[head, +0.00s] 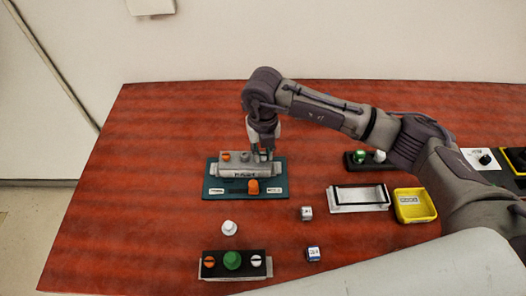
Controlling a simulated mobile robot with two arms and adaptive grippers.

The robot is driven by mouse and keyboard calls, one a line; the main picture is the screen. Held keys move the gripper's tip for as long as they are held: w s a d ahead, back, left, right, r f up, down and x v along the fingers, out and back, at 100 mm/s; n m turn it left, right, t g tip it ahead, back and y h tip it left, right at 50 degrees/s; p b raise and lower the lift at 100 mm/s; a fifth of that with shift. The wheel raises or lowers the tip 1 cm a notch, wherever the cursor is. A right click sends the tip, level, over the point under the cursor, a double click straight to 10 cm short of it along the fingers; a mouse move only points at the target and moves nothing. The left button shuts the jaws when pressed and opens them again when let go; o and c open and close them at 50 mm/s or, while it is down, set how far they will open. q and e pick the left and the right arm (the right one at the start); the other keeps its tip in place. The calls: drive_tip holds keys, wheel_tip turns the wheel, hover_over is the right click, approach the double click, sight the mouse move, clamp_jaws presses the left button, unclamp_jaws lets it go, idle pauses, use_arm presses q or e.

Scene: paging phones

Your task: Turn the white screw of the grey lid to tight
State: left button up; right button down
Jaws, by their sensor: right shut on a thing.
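The grey lid (232,169) sits on a teal board (212,190) left of the table's middle. An orange screw (225,157) shows at its left end. My right gripper (264,156) comes down from above at the lid's right end. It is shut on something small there. The fingers hide most of it, in the place of the white screw, and I cannot make out how it is turned. An orange knob (253,186) stands at the front of the board. My left gripper is not in view.
A black-topped block (218,272) with a green knob stands in front, a white knob (229,228) behind it. Two small cubes (307,213) (313,254), a white frame (344,209) and a yellow bin (428,213) lie right. The table's left side is clear.

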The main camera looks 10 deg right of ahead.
sight(263, 155)
idle(0.3)
drive_tip(key=c, duration=1)
unclamp_jaws()
drive_tip(key=shift+r, duration=0.1)
wheel_tip(263, 155, up, 12)
drive_tip(key=shift+f, duration=0.1)
